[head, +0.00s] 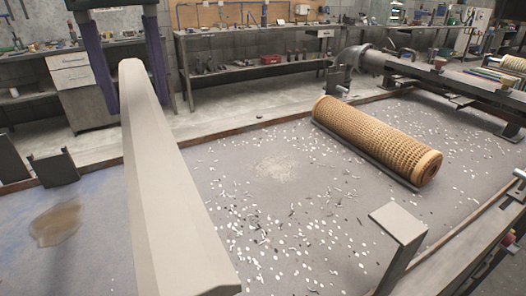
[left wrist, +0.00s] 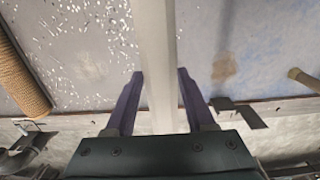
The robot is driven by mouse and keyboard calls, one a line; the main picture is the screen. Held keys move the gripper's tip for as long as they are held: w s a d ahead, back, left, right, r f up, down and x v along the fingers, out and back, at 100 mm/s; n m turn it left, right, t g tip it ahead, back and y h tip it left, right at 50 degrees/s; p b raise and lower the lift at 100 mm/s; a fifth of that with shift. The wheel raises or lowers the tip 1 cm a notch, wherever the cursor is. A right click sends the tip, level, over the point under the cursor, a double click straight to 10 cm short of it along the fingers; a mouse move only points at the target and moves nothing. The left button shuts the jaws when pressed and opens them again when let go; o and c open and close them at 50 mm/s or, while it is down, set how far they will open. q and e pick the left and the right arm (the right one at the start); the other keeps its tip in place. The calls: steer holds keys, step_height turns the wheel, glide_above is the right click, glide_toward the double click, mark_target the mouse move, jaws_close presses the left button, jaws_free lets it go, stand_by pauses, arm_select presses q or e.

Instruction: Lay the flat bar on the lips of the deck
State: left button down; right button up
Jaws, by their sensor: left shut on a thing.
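The flat bar (head: 165,180) is long and pale grey. In the head view it runs from the near bottom edge up to my left gripper (head: 138,100), whose purple fingers stand on either side of its far end. In the left wrist view my left gripper (left wrist: 160,75) is shut on the bar (left wrist: 157,40), which passes between the fingers. The deck (head: 230,165) is a grey floor with a rusty brown far lip (head: 250,128). The bar appears raised above the deck; the exact gap cannot be told. My right gripper is out of view.
A brown mesh tube (head: 375,140) lies on the deck at the right. Pale and dark chips are scattered over the middle. A grey bracket (head: 398,224) stands at the near right and a dark one (head: 53,168) at the left. Workbenches (head: 255,68) line the back.

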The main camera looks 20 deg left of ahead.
arm_select(q)
steer(key=shift+s+f+b, duration=0.1)
steer(key=shift+f+b, duration=0.8)
steer(key=shift+f, duration=8.1)
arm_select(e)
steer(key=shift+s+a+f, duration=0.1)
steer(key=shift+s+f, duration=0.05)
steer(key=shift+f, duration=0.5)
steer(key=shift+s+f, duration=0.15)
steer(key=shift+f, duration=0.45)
arm_select(q)
steer(key=shift+f, duration=0.1)
steer(key=shift+c, duration=1.2)
jaws_free()
steer(key=shift+a+f, duration=0.1)
step_height(320, 180, up, 12)
steer(key=p, duration=0.1)
steer(key=shift+p, duration=0.3)
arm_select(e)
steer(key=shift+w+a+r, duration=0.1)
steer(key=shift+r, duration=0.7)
